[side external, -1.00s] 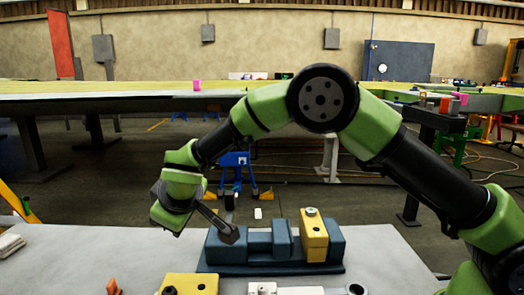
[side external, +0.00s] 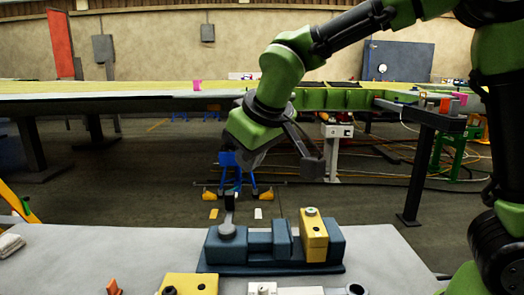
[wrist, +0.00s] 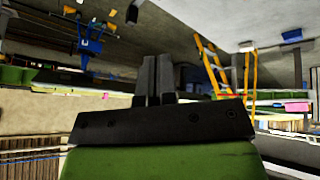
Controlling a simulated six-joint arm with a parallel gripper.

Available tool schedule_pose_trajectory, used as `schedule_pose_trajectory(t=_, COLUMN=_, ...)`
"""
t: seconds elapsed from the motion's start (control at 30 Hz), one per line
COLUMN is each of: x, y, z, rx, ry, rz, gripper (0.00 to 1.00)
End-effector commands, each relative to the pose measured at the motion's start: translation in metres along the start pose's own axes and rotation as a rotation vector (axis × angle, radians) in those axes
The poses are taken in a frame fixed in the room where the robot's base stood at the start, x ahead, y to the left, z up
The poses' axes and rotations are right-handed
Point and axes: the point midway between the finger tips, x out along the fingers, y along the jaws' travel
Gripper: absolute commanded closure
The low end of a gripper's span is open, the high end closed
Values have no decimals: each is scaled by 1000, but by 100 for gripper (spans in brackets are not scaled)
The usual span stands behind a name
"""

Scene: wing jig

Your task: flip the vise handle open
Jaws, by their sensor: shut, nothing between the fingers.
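The blue vise (side external: 272,249) sits on the grey bench in the side view. Its dark handle (side external: 228,212) stands upright from a round grey hub at the left end of the vise. A yellow block (side external: 313,238) with a round fitting on top sits in the right part of the vise. My gripper (side external: 313,168) is above the vise and right of the handle, apart from both. In the wrist view, the fingers (wrist: 152,78) are shut and empty. The vise cannot be made out in the wrist view.
A yellow block (side external: 188,284) and a pale fixture (side external: 285,290) lie at the bench's front edge. An orange piece (side external: 113,286) and a white cloth (side external: 10,245) are on the left. The bench (side external: 385,260) is clear right of the vise.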

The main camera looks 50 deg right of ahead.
Motion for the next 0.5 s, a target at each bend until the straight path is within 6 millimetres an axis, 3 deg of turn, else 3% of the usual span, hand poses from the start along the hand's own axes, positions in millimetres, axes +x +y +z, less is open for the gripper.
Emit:
schedule_pose_trajectory(t=0.2, x=-16, y=9, z=11, rx=53, ry=-3, rz=-18, gripper=100)
schedule_pose_trajectory(t=0.5, x=-18, y=10, z=14, rx=61, ry=-5, rz=-21, gripper=100)
